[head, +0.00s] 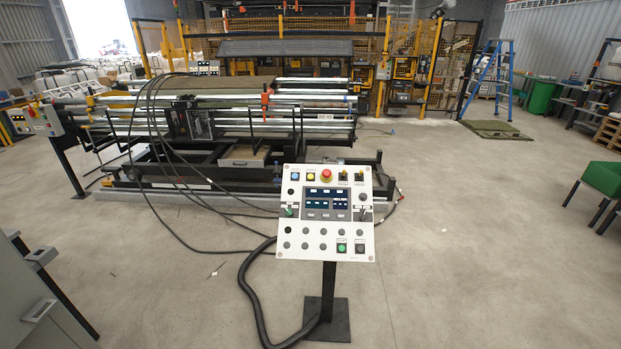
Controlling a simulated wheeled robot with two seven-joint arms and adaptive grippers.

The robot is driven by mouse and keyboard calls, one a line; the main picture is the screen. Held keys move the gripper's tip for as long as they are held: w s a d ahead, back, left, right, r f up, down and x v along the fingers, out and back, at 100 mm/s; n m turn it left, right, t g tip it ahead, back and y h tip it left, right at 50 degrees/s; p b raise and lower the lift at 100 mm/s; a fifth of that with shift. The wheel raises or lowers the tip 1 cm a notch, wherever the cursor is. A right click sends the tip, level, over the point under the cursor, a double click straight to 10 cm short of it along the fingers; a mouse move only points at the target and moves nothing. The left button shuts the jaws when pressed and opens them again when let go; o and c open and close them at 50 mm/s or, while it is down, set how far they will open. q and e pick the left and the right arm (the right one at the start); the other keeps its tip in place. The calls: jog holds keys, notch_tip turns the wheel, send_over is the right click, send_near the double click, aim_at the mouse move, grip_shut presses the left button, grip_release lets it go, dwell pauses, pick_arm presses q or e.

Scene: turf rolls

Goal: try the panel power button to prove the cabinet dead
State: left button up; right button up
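A white control panel (325,212) stands tilted on a black post in the middle of the head view. It has a red mushroom button (326,175) at the top, with a blue button (295,176) and a yellow button (310,177) to its left. A dark screen (326,204) shows light fields; I cannot read them. A green button (341,247) and a dark round button (360,248) sit at the lower right. Which one is the power button is too small to read. A grey cabinet-like body (25,290) is cut off at the lower left. Neither gripper is in view.
A roll machine (250,130) stands behind the panel, with black cables trailing from it. A thick black hose (250,290) runs from the panel to the floor. Floor right of the panel is clear.

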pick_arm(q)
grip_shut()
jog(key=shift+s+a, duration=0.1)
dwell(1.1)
